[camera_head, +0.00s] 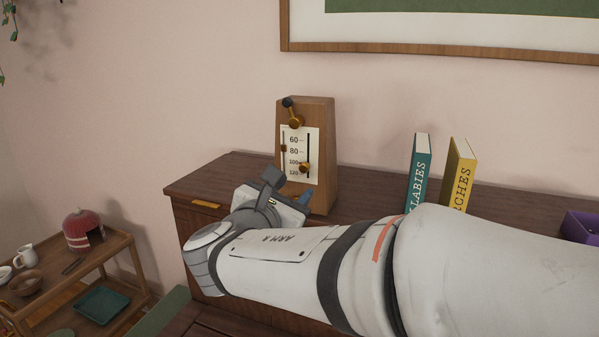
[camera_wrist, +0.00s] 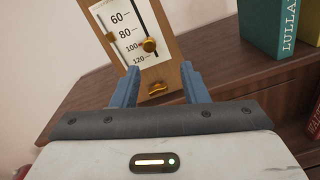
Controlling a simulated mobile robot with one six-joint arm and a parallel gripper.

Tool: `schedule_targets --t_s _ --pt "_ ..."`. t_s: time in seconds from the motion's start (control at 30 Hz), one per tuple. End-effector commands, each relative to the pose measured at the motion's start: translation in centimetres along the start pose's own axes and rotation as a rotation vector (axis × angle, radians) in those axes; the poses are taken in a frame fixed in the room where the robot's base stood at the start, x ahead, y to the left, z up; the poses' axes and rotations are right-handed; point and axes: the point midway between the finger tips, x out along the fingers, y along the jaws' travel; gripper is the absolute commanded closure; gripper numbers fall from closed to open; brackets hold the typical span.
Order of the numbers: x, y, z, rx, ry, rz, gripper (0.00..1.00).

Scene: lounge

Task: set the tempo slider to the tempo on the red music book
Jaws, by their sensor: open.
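The wooden metronome (camera_head: 322,150) stands upright on the cabinet; its scale plate (camera_wrist: 113,33) reads 60, 80, 100 and 120 downward. A brass slider knob (camera_head: 304,168) sits on the right-hand slot, low on the scale; in the wrist view the knob (camera_wrist: 149,45) is near 100, exact mark unclear. A reddish book (camera_wrist: 314,120) is cut off at the right edge of the wrist view; no tempo is readable. My gripper (camera_head: 289,187) is open, in front of the metronome's lower part; its fingers (camera_wrist: 160,68) are spread, nothing visibly held.
A teal book (camera_head: 418,172) and a yellow book (camera_head: 461,170) stand right of the metronome. A purple box (camera_head: 581,227) is at the far right. The cabinet top (camera_head: 236,169) is clear left of the metronome. A trolley (camera_head: 125,245) with dishes stands at left.

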Motion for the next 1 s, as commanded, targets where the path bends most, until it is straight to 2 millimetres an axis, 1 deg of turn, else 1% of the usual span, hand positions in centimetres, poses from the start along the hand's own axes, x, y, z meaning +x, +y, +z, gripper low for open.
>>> schedule_targets --t_s 0.03,0.17,0.4,0.5,0.6,0.73,0.97,1.0 --pt "-0.2 0.8 0.1 -0.018 -0.015 0.022 0.60" --pt "0.4 1.5 0.5 -0.037 -0.030 0.039 0.60" --pt "4.3 1.5 0.7 -0.036 -0.030 0.034 0.60" --pt "5.8 1.5 0.7 -0.035 -0.029 0.034 0.60" --pt "6.8 1.5 0.6 -0.034 -0.028 0.035 0.60" --pt "7.4 1.5 0.6 -0.032 -0.028 0.035 0.60" --pt "7.4 1.5 0.6 -0.032 -0.028 0.036 0.60" --pt "7.4 1.5 0.6 -0.032 -0.028 0.035 0.62"
